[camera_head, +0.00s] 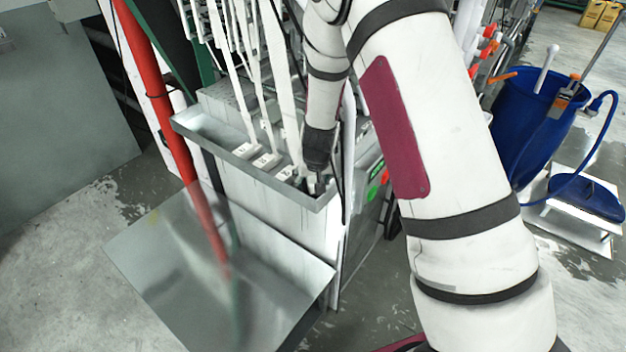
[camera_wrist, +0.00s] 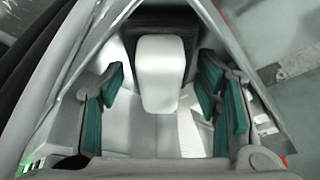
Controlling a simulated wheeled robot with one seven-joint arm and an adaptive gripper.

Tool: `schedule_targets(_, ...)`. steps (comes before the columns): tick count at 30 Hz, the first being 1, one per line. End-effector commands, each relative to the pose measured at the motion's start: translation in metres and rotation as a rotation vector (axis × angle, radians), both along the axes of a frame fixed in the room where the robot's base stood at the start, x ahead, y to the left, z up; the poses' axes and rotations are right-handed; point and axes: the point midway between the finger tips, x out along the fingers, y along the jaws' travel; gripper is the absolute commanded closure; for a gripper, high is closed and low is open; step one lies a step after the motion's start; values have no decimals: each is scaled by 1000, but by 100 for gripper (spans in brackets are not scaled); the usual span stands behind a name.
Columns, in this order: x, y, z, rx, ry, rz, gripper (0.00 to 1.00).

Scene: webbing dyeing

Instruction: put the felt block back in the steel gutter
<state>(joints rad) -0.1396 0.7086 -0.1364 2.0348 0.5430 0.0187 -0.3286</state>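The steel gutter (camera_head: 225,151) is a long, narrow trough along the top edge of a grey tank. Several small pale blocks (camera_head: 266,160) sit in it below white webbing strands. My gripper (camera_head: 315,183) points down into the gutter's right end. In the wrist view my gripper (camera_wrist: 160,105) is open, its teal pads wide apart. A pale rounded block (camera_wrist: 160,72), which may be the felt block, shows beyond and between the fingers, set against a dark piece. I see a gap on both sides of it. The gutter's wall (camera_wrist: 247,55) rises close to the fingers.
White webbing strands (camera_head: 236,75) hang just left of my arm. A blue barrel (camera_head: 530,125) stands at the right. The floor at left is open.

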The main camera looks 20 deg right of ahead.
Motion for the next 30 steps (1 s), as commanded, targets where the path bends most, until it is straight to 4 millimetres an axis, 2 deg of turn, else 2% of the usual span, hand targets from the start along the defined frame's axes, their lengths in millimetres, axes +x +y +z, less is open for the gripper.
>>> schedule_targets(8, -3, 1, 12, -1, -3, 1, 42)
schedule_targets(21, -35, 7, 88, 0, -4, 3, 42)
schedule_targets(30, -47, 8, 116, 6, -2, 1, 42)
